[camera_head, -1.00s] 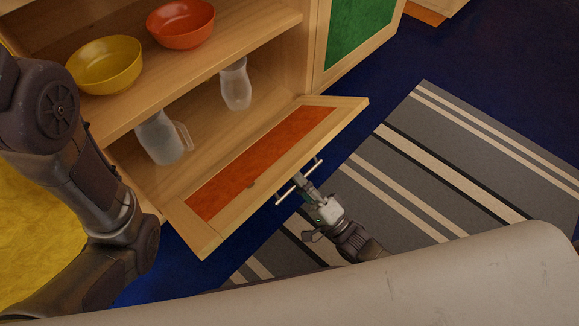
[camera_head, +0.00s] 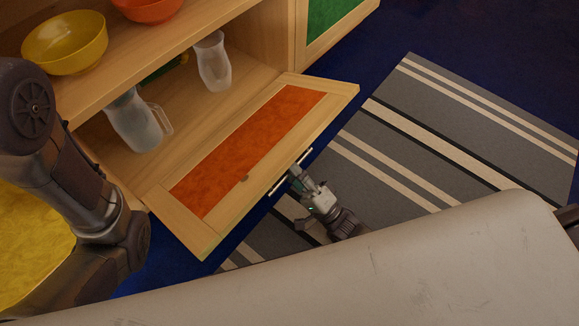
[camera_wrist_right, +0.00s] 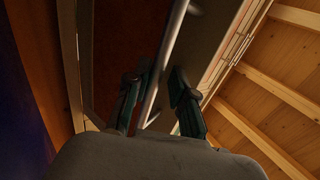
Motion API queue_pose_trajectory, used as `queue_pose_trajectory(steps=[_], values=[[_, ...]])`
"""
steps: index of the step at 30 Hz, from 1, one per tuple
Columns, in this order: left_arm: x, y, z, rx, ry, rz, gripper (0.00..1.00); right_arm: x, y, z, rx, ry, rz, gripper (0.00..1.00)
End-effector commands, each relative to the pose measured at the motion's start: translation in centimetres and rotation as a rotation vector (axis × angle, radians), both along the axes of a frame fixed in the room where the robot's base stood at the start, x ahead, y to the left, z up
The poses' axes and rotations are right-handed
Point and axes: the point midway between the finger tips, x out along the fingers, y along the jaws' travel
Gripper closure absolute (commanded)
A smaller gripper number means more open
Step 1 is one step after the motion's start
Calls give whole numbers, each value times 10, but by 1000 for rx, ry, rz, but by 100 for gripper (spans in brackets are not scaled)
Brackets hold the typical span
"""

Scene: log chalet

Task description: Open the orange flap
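The orange flap (camera_head: 245,155) has a light wood frame and hangs from the lower edge of the cabinet. It is swung well down and outward, and the compartment behind it is exposed. Its metal bar handle (camera_head: 306,156) is on the outer edge. My right gripper (camera_head: 296,176) is at this handle, below the flap's edge. In the right wrist view, the bar (camera_wrist_right: 164,62) passes between the fingers of the right gripper (camera_wrist_right: 158,88), which stand apart with a gap visible. My left arm shows at the left, but its gripper is out of view.
Two clear jugs, one at the left (camera_head: 138,122) and one further right (camera_head: 212,62), stand in the opened compartment. A yellow bowl (camera_head: 66,42) and an orange bowl (camera_head: 148,8) are on the shelf above. A green door (camera_head: 330,20) is beside it. A striped rug (camera_head: 440,140) covers the floor.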

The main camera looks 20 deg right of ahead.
Motion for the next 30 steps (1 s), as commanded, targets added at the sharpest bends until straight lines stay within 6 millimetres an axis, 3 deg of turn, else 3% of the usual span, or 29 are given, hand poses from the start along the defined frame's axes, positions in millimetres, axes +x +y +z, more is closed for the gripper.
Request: queue_pose_trajectory(steps=[2,16,28,30], values=[[0,0,0,0,0,0,60,1,0,2,3,-4,-1,63],[2,1,0,-2,6,1,60,2,1,11,3,-6,-1,63],[1,0,0,0,2,0,60,-1,-2,81,6,-9,-1,63],[1,0,0,0,2,0,60,-1,-2,90,6,-10,-2,59]])
